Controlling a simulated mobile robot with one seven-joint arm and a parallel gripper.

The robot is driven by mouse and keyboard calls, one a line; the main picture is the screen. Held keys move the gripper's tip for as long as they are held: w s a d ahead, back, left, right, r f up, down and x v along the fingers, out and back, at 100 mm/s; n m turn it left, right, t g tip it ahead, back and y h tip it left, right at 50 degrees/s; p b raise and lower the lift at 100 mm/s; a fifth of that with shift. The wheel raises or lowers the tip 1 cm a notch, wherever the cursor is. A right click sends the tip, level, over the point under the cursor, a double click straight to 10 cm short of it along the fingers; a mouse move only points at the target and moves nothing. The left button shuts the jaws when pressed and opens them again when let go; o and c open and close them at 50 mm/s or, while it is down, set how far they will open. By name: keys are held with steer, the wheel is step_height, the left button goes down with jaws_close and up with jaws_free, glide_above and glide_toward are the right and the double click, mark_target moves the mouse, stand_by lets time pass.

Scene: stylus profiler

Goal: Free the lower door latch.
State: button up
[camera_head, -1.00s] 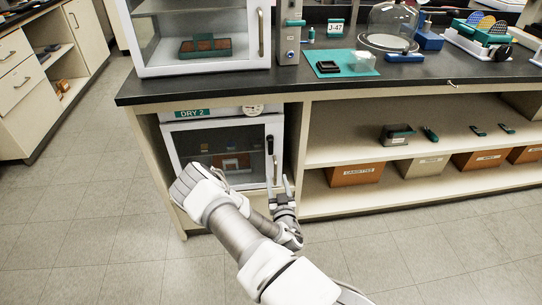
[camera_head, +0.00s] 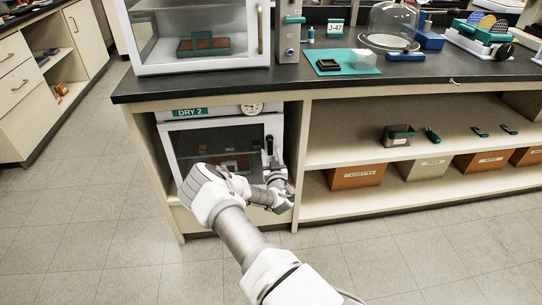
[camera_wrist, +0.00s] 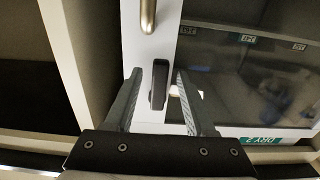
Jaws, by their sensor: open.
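The lower cabinet marked DRY 2 has a white-framed glass door (camera_head: 215,137). Its dark latch (camera_head: 269,145) is on the right side of the frame, near the top. In the wrist view, which is upside down, the black oblong latch (camera_wrist: 158,88) lies along the white frame. My gripper (camera_wrist: 158,72) is open, with one finger on each side of the latch. A small gap shows on both sides; contact cannot be seen. In the head view my gripper (camera_head: 273,165) is at the latch, partly hidden by my wrist.
A metal door handle (camera_wrist: 148,15) is on the same frame, below the latch in reality. The DRY 2 label (camera_head: 190,112) is above the door. Open shelves with orange and beige bins (camera_head: 355,177) stand to the right. The floor in front is clear.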

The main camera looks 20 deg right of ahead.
jaws_close()
steer(key=shift+m, duration=0.3)
steer(key=m, duration=0.1)
steer(key=a+m, duration=0.1)
steer(key=m, duration=0.1)
steer(key=shift+w+a+r+m, duration=0.15)
steer(key=shift+w+r+m, duration=0.05)
steer(key=shift+m, duration=0.1)
steer(key=m, duration=0.1)
steer(key=a+m, duration=0.1)
steer(key=m, duration=0.2)
steer(key=shift+w+a+r+m+b, duration=0.2)
steer(key=shift+a+r+m+b, duration=0.1)
steer(key=shift+r+b, duration=0.1)
steer(key=m+b, duration=0.1)
steer(key=m, duration=0.1)
steer(key=a+r+m, duration=0.1)
steer(key=m, duration=0.1)
steer(key=shift+w+r+b, duration=0.15)
steer(key=shift+b, duration=0.2)
steer(key=shift+a+r+m+b, duration=0.1)
steer(key=shift+r+m+b, duration=0.25)
steer(key=shift+m, duration=0.5)
steer(key=shift+a+r+m+b, duration=0.1)
steer(key=shift+r+m+b, duration=0.25)
steer(key=shift+m, duration=0.55)
steer(key=shift+r+m+b, duration=0.3)
steer(key=shift+m+b, duration=0.1)
steer(key=shift+m, duration=0.45)
jaws_free()
